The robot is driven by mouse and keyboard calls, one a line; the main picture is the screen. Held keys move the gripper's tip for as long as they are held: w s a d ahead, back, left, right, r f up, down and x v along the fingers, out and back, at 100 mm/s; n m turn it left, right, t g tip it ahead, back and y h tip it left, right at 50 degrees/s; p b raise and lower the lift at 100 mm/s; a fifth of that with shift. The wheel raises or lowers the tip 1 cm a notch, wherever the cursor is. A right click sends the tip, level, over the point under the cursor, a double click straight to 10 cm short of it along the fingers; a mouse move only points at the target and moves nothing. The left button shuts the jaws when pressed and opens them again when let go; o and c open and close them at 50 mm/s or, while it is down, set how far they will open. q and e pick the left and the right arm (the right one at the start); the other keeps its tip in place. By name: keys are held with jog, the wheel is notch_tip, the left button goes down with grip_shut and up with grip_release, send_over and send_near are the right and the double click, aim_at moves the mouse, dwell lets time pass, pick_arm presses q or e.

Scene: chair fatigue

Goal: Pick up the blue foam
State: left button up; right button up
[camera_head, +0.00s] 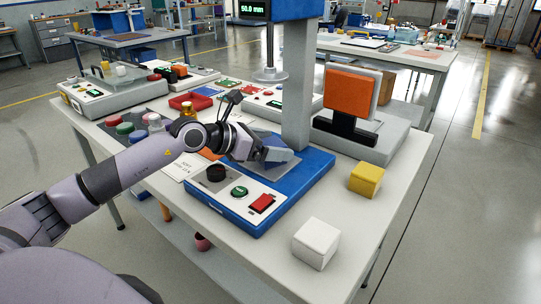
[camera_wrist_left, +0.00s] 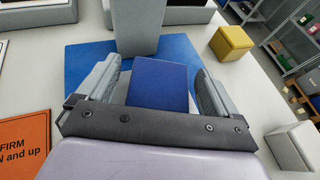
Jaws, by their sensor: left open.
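The blue foam (camera_wrist_left: 158,86) is a dark blue block on the blue base of the test machine. In the left wrist view it lies between the two fingers of my left gripper (camera_wrist_left: 158,90), with a gap visible on the finger sides. In the head view the foam (camera_head: 277,142) shows partly behind my left gripper (camera_head: 268,154), which is open and low over the machine base (camera_head: 318,160). Whether the fingers touch the foam cannot be told. My right gripper is not in view.
A grey column (camera_head: 298,90) rises right behind the foam, with a round press plate (camera_head: 270,75) hanging beside it. A yellow block (camera_head: 366,179) and a white block (camera_head: 316,243) sit to the right. An orange pad device (camera_head: 352,97) stands behind. Button controls (camera_head: 240,191) lie in front.

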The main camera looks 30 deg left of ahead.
pick_arm(q)
jog(key=c, duration=1)
jog(key=shift+c, duration=0.7)
jog(key=shift+r, duration=0.15)
